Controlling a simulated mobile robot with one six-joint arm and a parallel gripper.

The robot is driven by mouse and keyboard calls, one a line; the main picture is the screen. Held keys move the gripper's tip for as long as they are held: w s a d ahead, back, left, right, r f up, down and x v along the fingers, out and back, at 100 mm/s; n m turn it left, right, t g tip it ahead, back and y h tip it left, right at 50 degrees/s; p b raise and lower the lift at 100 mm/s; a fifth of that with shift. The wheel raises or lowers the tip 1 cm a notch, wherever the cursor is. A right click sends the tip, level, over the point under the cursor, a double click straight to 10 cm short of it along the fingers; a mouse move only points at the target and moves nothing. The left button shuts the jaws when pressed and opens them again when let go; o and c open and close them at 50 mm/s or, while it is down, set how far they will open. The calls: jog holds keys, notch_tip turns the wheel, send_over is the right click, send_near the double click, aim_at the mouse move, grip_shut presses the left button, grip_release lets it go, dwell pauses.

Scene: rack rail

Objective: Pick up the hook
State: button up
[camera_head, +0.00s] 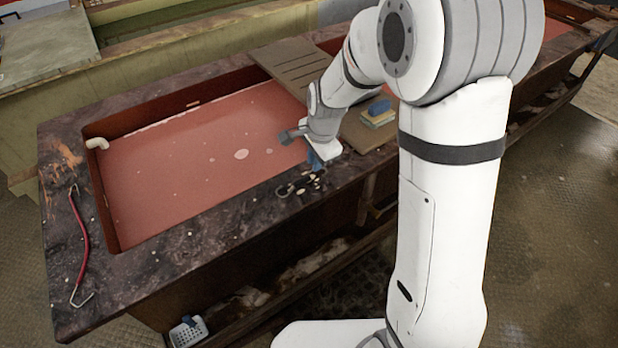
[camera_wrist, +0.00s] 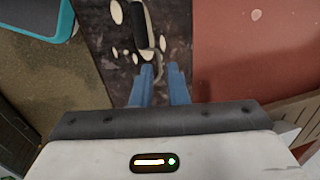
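A hook with a dark handle (camera_wrist: 142,25) and a thin, curved grey metal part (camera_wrist: 158,65) lies on the dark stone rim (camera_wrist: 120,70). It shows small and dark in the head view (camera_head: 287,189), among pale chips. My gripper (camera_wrist: 161,70) has two blue fingers pointing down at the hook, with a gap between them. The metal part lies in line with this gap. In the head view my gripper (camera_head: 316,165) is just right of the hook, and I cannot tell its height above the rim. A red rod with metal hooked ends (camera_head: 82,235) lies on the rim at the far left.
The red-floored basin (camera_head: 190,150) lies beside the rim, with a white pipe elbow (camera_head: 97,143) at its left wall. A brown board (camera_head: 290,60) and a blue-and-yellow sponge (camera_head: 378,113) are behind my gripper.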

jog(key=shift+w+a+f, duration=0.1)
jog(key=shift+w+f, duration=0.1)
jog(key=shift+f, duration=0.9)
grip_shut()
jog(key=shift+r, duration=0.15)
